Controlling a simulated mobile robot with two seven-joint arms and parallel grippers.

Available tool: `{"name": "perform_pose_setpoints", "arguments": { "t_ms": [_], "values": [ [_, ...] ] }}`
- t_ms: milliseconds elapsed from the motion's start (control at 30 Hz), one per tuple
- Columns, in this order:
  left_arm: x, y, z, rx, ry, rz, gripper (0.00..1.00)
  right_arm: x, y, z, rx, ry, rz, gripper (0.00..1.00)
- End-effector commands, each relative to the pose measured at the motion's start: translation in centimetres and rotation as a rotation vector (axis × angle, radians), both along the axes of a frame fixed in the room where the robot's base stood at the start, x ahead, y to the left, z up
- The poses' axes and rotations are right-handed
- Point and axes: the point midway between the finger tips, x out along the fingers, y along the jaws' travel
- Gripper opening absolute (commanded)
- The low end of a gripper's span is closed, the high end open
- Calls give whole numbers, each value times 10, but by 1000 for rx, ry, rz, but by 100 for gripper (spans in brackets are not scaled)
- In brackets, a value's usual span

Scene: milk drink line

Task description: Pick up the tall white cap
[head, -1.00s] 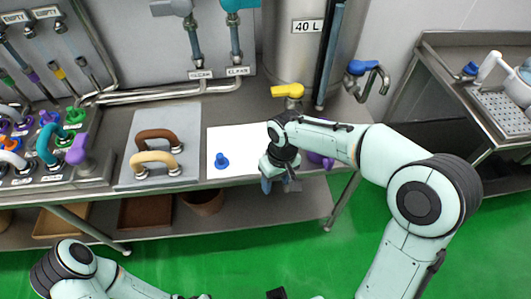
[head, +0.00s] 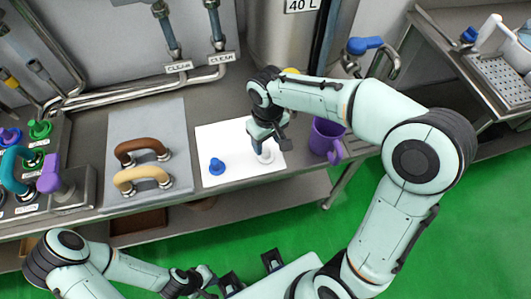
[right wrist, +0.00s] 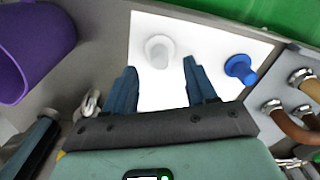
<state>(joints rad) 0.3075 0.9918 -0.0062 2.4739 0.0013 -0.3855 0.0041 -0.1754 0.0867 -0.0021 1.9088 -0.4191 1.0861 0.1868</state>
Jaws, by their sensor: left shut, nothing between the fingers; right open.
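The tall white cap (head: 266,156) stands on the white mat (head: 233,172) on the counter, partly hidden behind my right gripper in the head view. My right gripper (head: 262,142) is above the mat, close to the cap. In the right wrist view the cap (right wrist: 160,48) shows just beyond the open fingers of my right gripper (right wrist: 160,72), roughly centred between them. Nothing is held there. I cannot tell whether a finger touches the cap. My left gripper (head: 206,284) is low at the front, shut and empty, away from the counter.
A blue cap (head: 217,166) stands on the mat left of the white one; it also shows in the right wrist view (right wrist: 240,68). A purple jug (head: 325,138) stands right of the mat. A plate with brown (head: 142,148) and tan handles (head: 142,175) lies left.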

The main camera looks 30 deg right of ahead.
Motion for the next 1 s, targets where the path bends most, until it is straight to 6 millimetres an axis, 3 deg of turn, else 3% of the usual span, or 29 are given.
{"name": "perform_pose_setpoints", "arguments": {
  "t_ms": [267, 533, 833, 867, 1000],
  "values": [
    [-1, 0, -2, 0, 0, 0, 0, 1, -1, -24, 0, 2, 0, 56],
    [-2, 0, -4, 0, 1, 0, 0, 3, -1, -62, 0, 3, 0, 56],
    [-2, 0, -4, 1, 1, 0, 0, 3, -1, -67, 0, 0, 0, 56],
    [-2, 0, -4, 1, 1, 0, 0, 3, -1, -67, 0, 0, 0, 50],
    [-2, 0, -4, 1, 1, 0, 0, 3, -1, -67, 0, 0, 0, 4]
  ]
}}
